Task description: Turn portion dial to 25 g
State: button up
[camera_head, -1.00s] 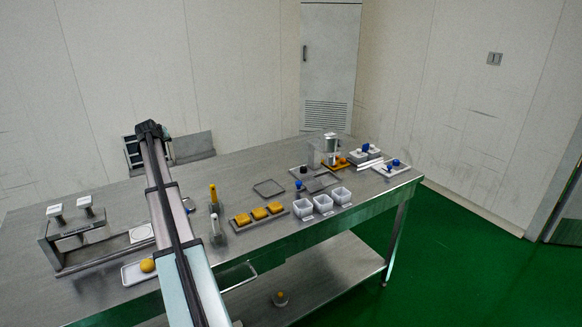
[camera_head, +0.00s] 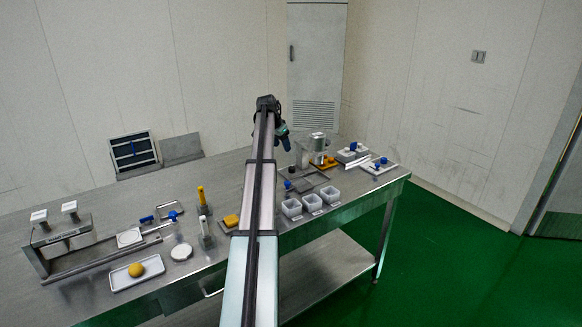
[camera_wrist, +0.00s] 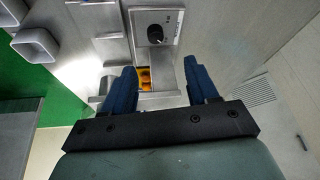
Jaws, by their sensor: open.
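The portion dial appears to be the round black knob (camera_wrist: 155,33) on a pale panel (camera_wrist: 170,22) of the metal machine in the wrist view. Its setting is too small to read. The machine (camera_head: 316,146) stands toward the right end of the table in the head view, where I cannot make out the dial clearly. My gripper (camera_head: 284,138) is beside the machine on its left. In the wrist view my gripper (camera_wrist: 163,82) has its blue fingers wide apart, with nothing between them. The knob lies beyond the fingertips, apart from them.
White cups (camera_head: 311,202) line the table's front edge. Blue-handled items (camera_head: 354,147) lie to the machine's right. Yellow-orange pieces (camera_wrist: 145,78) show below the dial in the wrist view. A yellow ball (camera_head: 136,269) sits on a white tray at the left.

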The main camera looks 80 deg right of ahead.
aim_at(292, 167)
jog(key=x, duration=0.9)
jog(key=s+x, duration=0.1)
jog(key=x, duration=0.4)
jog(key=shift+a, duration=0.15)
jog(key=c, duration=1)
jog(key=shift+r, duration=0.1)
jog(key=shift+c, duration=0.2)
